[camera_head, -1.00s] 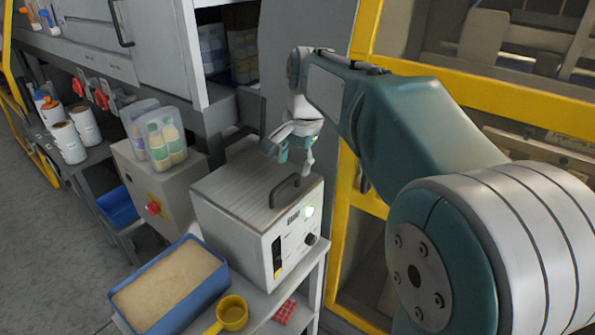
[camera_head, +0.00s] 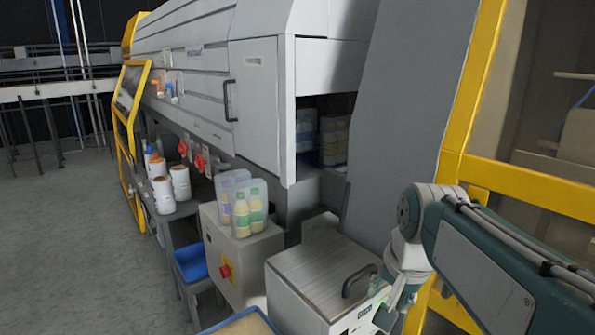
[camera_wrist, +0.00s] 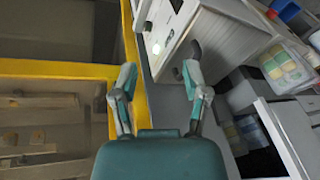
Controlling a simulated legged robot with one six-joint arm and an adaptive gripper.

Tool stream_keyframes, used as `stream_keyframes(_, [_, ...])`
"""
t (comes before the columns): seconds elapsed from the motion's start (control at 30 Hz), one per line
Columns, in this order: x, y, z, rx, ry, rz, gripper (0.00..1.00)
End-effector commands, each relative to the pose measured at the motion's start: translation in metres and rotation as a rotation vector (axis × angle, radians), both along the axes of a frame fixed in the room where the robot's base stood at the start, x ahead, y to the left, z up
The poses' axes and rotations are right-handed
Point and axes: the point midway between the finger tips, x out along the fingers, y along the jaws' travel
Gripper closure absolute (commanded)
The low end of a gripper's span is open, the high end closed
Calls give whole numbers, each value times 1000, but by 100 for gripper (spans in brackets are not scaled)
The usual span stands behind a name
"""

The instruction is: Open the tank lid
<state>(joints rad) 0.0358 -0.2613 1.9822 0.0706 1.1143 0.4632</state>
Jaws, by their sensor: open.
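The tank is a pale grey box; its lid (camera_head: 315,268) lies flat and closed on top in the head view. A dark bar handle (camera_head: 358,283) stands on the lid near its front right edge. The tank's front panel (camera_head: 352,322) is mostly cut off by the bottom of the picture. My gripper (camera_head: 385,312) is beside the tank's right front corner, to the right of and lower than the handle in the picture. In the wrist view my gripper (camera_wrist: 160,76) has its two fingers spread, with nothing between them. The tank (camera_wrist: 212,35) shows beyond the fingertips there.
A grey box with a red button (camera_head: 226,270) stands left of the tank, carrying clear bins of bottles (camera_head: 245,210). A blue-rimmed tray (camera_head: 245,325) is at the bottom edge. A yellow frame (camera_head: 520,188) and a grey panel (camera_head: 400,130) stand right and behind.

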Motion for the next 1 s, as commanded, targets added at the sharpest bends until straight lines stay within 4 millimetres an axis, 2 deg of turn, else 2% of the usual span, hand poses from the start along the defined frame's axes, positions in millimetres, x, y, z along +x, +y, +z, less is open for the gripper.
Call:
stream_keyframes(0.1, [-28,1,-6,-41,-39,86,41])
stream_keyframes(0.4, [-91,1,-35,-157,-130,304,41])
stream_keyframes(0.6, [-122,1,-57,-227,-176,426,41])
stream_keyframes(0.7, [-128,1,-64,-248,-190,457,41])
stream_keyframes(0.77, [-130,1,-66,-253,-191,466,67])
stream_keyframes(0.8, [-131,1,-66,-255,-192,470,85])
stream_keyframes(0.83, [-131,1,-67,-256,-192,470,98])
stream_keyframes(1.0, [-130,4,-72,-210,-161,447,100])
